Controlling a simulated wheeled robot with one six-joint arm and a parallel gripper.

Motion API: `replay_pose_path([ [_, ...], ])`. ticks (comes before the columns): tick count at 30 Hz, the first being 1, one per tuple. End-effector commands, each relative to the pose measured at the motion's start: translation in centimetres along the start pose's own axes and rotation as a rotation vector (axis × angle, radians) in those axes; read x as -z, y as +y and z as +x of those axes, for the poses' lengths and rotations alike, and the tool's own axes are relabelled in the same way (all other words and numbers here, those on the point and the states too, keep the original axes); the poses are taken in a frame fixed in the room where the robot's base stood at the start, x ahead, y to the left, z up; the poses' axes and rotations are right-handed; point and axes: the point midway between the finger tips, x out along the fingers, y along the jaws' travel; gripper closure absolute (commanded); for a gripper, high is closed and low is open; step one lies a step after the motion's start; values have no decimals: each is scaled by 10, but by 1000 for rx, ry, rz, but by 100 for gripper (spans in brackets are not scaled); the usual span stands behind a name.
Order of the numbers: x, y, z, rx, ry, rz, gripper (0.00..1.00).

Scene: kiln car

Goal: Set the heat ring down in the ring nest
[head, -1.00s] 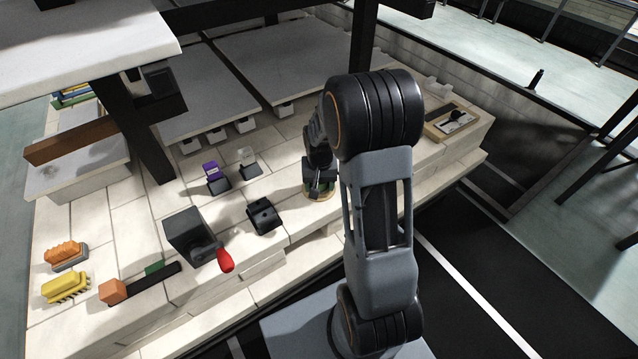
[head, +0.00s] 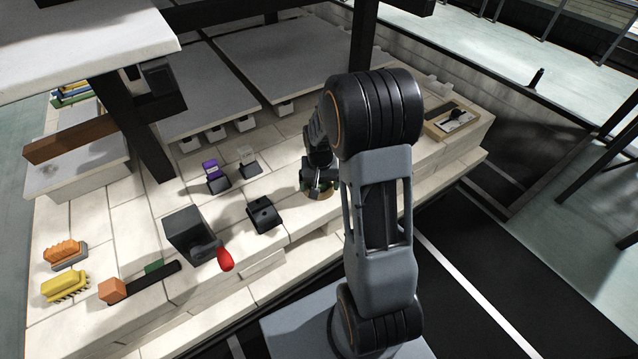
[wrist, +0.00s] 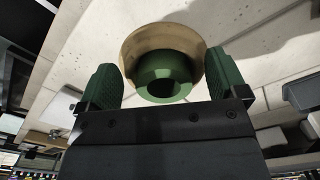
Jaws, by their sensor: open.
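The heat ring, a green ring with a round hole (wrist: 163,76), sits inside a tan round dish that I take as the ring nest (wrist: 135,45). The ring looks upright and roughly centred; whether it is fully seated I cannot tell. My gripper (wrist: 164,88) is open, with one green finger pad on each side of the ring and a visible gap to both. In the head view my gripper (head: 320,180) is low over the nest (head: 318,194) on the pale bricks, and it hides the ring there.
A black block with a hole (head: 264,214) stands left of the nest. Further left are a dark box with a red-ended handle (head: 225,260), a purple item in a stand (head: 212,170) and brushes (head: 66,286). A wooden tray (head: 452,122) lies to the right.

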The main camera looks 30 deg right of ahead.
Motion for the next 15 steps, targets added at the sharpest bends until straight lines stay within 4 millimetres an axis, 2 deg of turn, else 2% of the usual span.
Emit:
replay_pose_path([
  [8, 0, 0, -3, 0, 1, 0, 8],
  [11, 0, 0, -12, 0, 1, 0, 8],
  [15, 1, 0, -38, 1, 4, 0, 8],
])
